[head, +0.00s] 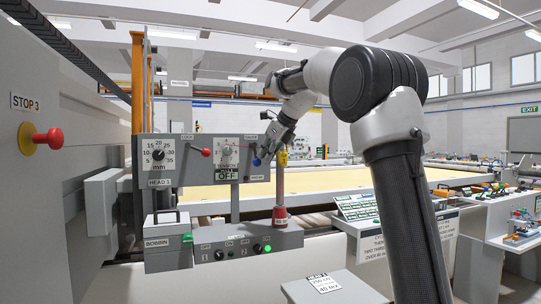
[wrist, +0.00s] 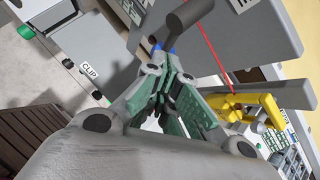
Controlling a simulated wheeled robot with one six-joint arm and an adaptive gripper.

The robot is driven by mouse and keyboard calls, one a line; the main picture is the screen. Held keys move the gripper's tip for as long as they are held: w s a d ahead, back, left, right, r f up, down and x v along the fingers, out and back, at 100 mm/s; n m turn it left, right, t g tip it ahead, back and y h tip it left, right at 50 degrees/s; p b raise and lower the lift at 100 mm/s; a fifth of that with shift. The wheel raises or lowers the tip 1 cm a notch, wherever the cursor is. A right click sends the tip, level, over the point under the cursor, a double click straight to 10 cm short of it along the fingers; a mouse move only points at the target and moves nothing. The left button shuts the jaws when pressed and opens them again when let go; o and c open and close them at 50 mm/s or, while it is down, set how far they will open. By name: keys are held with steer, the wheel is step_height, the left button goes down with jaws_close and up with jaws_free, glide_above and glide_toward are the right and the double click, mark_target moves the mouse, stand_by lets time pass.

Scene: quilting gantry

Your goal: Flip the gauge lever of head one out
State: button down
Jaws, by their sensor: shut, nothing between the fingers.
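A grey control panel (head: 160,178) carries a millimetre dial (head: 158,155) and a label starting "HEAD", whose number is hard to read. A red-knobbed lever (head: 206,152) sticks out beside that dial. A blue knob (head: 257,161) shows at the panel's right side; I cannot tell for sure which lever is the gauge lever. My gripper (head: 266,152) is shut and empty close to the blue knob. In the wrist view, the shut fingertips (wrist: 163,60) overlap something blue (wrist: 171,50), mostly hidden behind them. I cannot tell whether they touch.
A tension dial (head: 226,151) sits above an "OFF" sign (head: 228,173). A switch box (head: 240,247) with a green light and a bobbin box (head: 167,225) are below. A yellow part (wrist: 248,108) and a red thread-like line (wrist: 210,45) lie close right of my fingers.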

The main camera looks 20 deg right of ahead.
steer(key=shift+w+a+f+y, duration=0.2)
steer(key=shift+w+a+y, duration=0.1)
steer(key=shift+y, duration=0.2)
steer(key=shift+a+f, duration=0.1)
steer(key=shift+a, duration=0.15)
